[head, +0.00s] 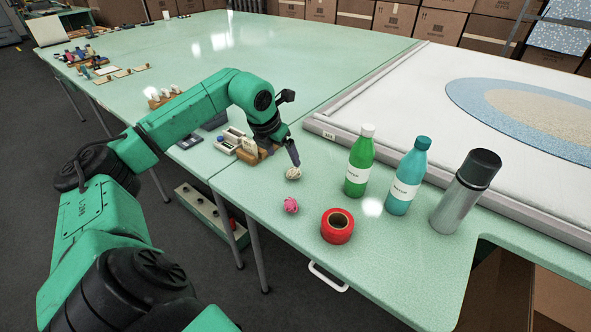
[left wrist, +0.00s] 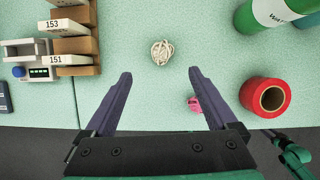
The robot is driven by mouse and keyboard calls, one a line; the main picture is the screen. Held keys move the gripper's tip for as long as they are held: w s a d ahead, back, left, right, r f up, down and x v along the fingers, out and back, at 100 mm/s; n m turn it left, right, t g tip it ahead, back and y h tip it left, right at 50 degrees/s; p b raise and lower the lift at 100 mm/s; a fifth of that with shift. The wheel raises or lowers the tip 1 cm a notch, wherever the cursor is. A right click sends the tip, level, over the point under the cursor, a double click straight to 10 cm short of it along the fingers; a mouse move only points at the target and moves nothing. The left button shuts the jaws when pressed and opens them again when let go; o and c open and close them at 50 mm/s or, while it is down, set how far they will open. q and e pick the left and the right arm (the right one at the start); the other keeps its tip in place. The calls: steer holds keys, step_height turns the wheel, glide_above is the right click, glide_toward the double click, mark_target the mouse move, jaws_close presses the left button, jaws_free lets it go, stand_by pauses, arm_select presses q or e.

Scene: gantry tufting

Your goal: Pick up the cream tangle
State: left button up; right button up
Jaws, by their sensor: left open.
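The cream tangle (head: 293,173) is a small loose ball of yarn on the green table, just below my left gripper in the head view. In the left wrist view the cream tangle (left wrist: 162,52) lies beyond the fingertips, about midway between them. My left gripper (head: 293,155) is open and empty; in the left wrist view its two dark fingers (left wrist: 159,75) are spread wide. The fingers do not touch the tangle in the left wrist view. My right gripper does not show in the head view.
A pink tangle (head: 291,205) and a red tape roll (head: 337,226) lie nearer the table's front edge. Green (head: 360,160) and teal (head: 408,176) bottles and a steel flask (head: 465,192) stand to the right. A wooden holder with cards (head: 258,150) stands close left.

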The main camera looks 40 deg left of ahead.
mark_target(292, 170)
arm_select(q)
steer(key=x, duration=0.3)
steer(key=shift+w+f, duration=0.25)
steer(key=shift+f, duration=0.05)
steer(key=p+x, duration=0.2)
steer(key=x, duration=0.3)
steer(key=shift+w+d+f, duration=0.1)
steer(key=shift+w+d, duration=0.1)
steer(key=shift+w+f, duration=0.1)
steer(key=shift+f, duration=0.15)
steer(key=c, duration=1.4)
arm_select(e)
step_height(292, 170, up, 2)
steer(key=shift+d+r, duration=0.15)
